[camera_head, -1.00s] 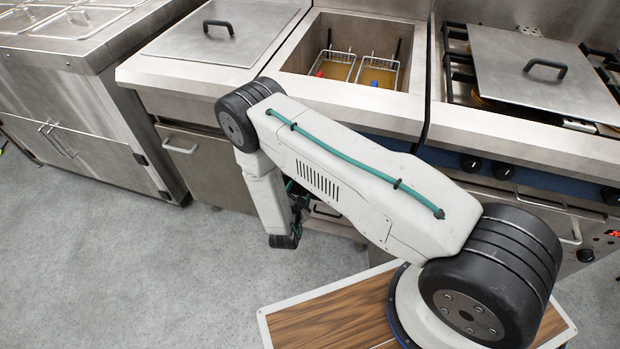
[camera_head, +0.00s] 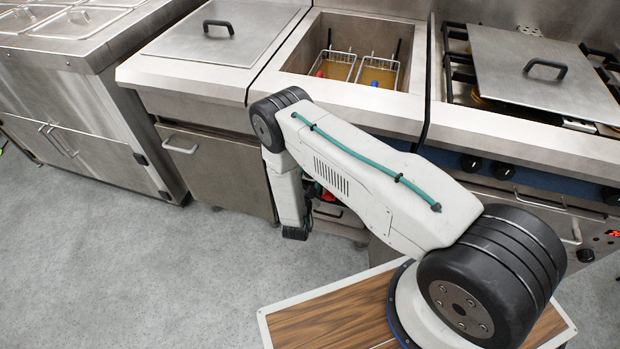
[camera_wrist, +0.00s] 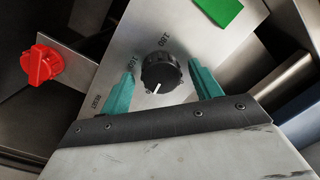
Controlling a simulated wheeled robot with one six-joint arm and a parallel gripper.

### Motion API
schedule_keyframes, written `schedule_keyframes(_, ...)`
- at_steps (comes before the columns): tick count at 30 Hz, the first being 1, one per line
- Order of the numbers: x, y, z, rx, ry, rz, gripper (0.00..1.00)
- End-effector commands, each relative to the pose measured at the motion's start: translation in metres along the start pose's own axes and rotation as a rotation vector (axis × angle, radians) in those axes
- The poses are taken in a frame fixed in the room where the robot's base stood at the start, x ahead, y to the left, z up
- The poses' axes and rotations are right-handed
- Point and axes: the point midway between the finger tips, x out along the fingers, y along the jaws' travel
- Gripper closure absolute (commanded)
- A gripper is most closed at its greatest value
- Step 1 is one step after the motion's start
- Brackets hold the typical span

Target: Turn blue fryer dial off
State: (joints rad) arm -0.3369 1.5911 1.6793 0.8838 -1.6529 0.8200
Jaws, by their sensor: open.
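A black round dial (camera_wrist: 161,72) with a white pointer line sits on a metal panel (camera_wrist: 215,48) in the wrist view. Its pointer faces the lower left, and printed numbers stand around it. My gripper (camera_wrist: 162,66) is open, with one teal finger on each side of the dial and a small gap seeming to show at both sides. No blue dial shows. The fryer (camera_head: 350,95) holds two wire baskets, one with a red mark and one with a blue mark (camera_head: 376,83). In the head view my arm hides the dial and most of my gripper.
A green patch (camera_wrist: 219,8) lies at the panel's top. A stove (camera_head: 520,140) with black knobs stands right of the fryer. Grey floor (camera_head: 140,260) is clear at left.

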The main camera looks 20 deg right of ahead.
Motion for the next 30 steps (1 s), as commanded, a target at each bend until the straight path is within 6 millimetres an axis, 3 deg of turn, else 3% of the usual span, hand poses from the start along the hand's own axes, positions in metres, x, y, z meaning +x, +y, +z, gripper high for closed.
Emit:
schedule_keyframes(5,0.0001,-0.0001,0.0001,0.000,0.000,0.000,0.37)
schedule_keyframes(10,0.0000,-0.0001,0.0000,0.000,0.000,0.000,0.78)
schedule_keyframes(11,0.0000,0.0000,0.0000,0.000,0.000,0.000,0.81)
schedule_keyframes(21,0.0000,0.0012,-0.0007,-0.036,-0.002,0.004,0.81)
schedule_keyframes(30,-0.0008,0.0013,-0.0007,-0.219,-0.014,0.015,0.81)
